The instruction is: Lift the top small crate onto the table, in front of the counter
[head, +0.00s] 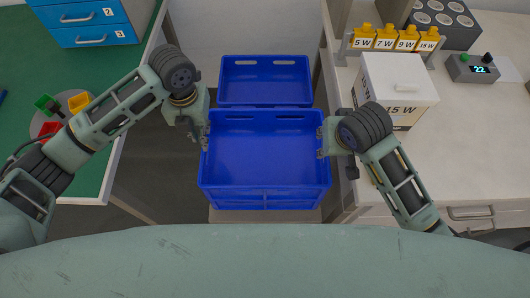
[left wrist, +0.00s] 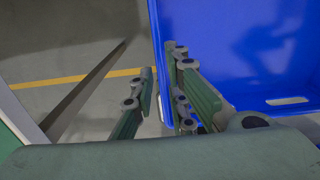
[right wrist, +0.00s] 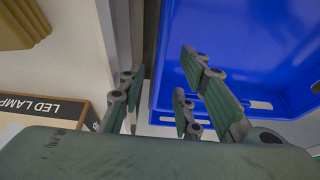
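The top small crate (head: 265,158) is blue, open-topped and empty, in the middle of the head view between two tables. My left gripper (head: 205,140) is at its left wall. In the left wrist view, the left fingers (left wrist: 160,95) are parted, one outside the wall edge and the others over the inner side. My right gripper (head: 321,140) is at the right wall. In the right wrist view, its fingers (right wrist: 150,95) are parted on either side of the wall edge. I cannot tell whether any finger touches. A small grey device (head: 473,68) showing "22" stands on the white table (head: 465,130).
Another blue crate (head: 265,75) is just behind. A green table (head: 95,75) at left carries blue drawers (head: 95,30) and a grey disc with coloured pieces.

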